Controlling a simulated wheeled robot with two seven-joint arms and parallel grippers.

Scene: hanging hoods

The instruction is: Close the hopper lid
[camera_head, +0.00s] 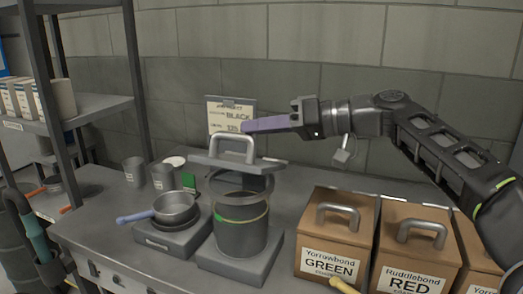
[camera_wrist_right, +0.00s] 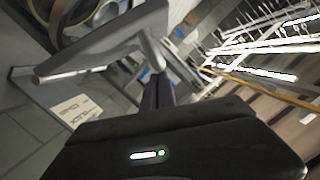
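The hopper (camera_head: 240,236) is a grey cylinder with a yellow-green band, standing on a grey base on the bench. Its lid (camera_head: 205,158), a grey plate with an arched handle (camera_head: 233,145), sits raised above the hopper's open rim ring (camera_head: 260,190). My right gripper (camera_head: 248,126) reaches in from the right, with its purple fingers just above and beside the handle. In the right wrist view the fingers (camera_wrist_right: 159,88) look closed together, with a grey lid-like part (camera_wrist_right: 100,52) beyond them. Whether they touch the lid is unclear. My left gripper is not in view.
A sign reading BLACK (camera_head: 229,105) stands behind the lid. A saucepan (camera_head: 176,208) on a grey base and metal cups (camera_head: 134,171) are to the left. Brown boxes labelled GREEN (camera_head: 331,265) and RED (camera_head: 409,281) stand at right. A shelf rack (camera_head: 98,108) is at far left.

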